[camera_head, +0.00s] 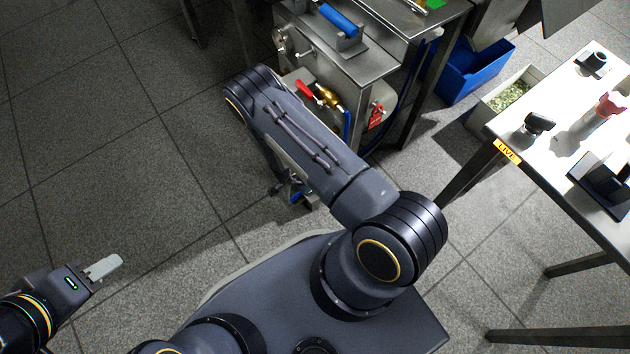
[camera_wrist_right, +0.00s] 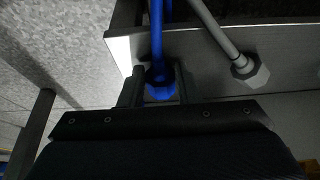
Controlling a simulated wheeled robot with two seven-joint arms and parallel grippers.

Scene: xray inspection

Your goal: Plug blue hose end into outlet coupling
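The blue hose end (camera_wrist_right: 160,88) shows in the right wrist view as a blue hex fitting on a blue hose. My right gripper (camera_wrist_right: 160,80) has one finger on each side of it, close against it. In the head view my right gripper (camera_head: 290,190) is small and partly hidden by my arm, with a bit of blue at it. A brass fitting (camera_head: 328,96) with a red lever sits on the steel cabinet's front; I cannot tell whether it is the outlet coupling. My left gripper (camera_head: 103,267) is over bare floor at lower left, touching nothing; its finger gap is not visible.
The steel cabinet (camera_head: 375,68) carries a red tag (camera_head: 376,115) and a blue-handled part (camera_head: 338,20). A grey hose fitting (camera_wrist_right: 245,72) sits beside the blue one. A blue bin (camera_head: 475,75) and a white table (camera_head: 545,160) stand at right. The left floor is clear.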

